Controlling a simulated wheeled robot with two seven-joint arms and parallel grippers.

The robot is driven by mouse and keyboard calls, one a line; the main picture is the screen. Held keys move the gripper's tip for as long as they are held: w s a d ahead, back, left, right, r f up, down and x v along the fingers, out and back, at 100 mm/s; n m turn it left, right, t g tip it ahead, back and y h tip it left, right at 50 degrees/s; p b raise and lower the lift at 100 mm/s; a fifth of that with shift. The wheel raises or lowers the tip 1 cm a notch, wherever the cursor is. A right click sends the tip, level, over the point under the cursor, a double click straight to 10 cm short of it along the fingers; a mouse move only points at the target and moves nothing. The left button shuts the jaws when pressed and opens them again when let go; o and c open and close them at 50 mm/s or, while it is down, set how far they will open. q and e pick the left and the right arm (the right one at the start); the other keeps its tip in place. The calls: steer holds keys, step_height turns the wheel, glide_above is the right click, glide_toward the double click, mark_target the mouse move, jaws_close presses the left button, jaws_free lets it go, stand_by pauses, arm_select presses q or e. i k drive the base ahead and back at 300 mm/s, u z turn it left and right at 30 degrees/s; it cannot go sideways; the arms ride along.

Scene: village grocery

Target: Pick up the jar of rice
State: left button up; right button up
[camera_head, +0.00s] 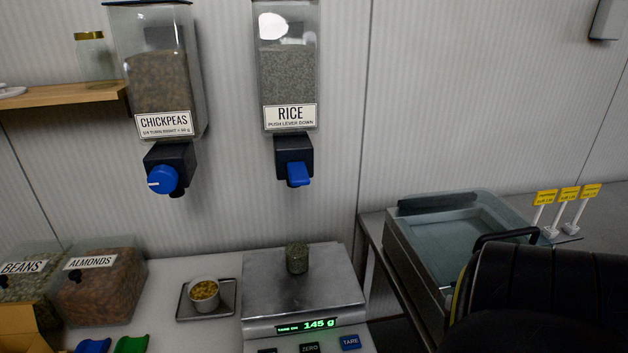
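A small clear jar of rice (297,257) stands upright at the back of the metal weighing scale (270,294), below the rice dispenser. It is filled with greyish-green grain. The scale's green display reads 145 g. The rice dispenser (289,75) hangs on the wall above, with a blue lever (298,174) under it. I see no gripper at the jar, and neither of my grippers can be made out in the head view.
A small bowl of chickpeas (204,294) sits on a tray (183,313) left of the scale. Bins of beans (25,268) and almonds (100,285) stand farther left. The chickpea dispenser (160,80) hangs upper left. A glass-topped case (455,240) and large black shapes fill the right.

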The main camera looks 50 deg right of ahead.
mark_target(296, 246)
steer(key=z, duration=0.35)
steer(key=i, duration=0.35)
steer(key=z, duration=0.6)
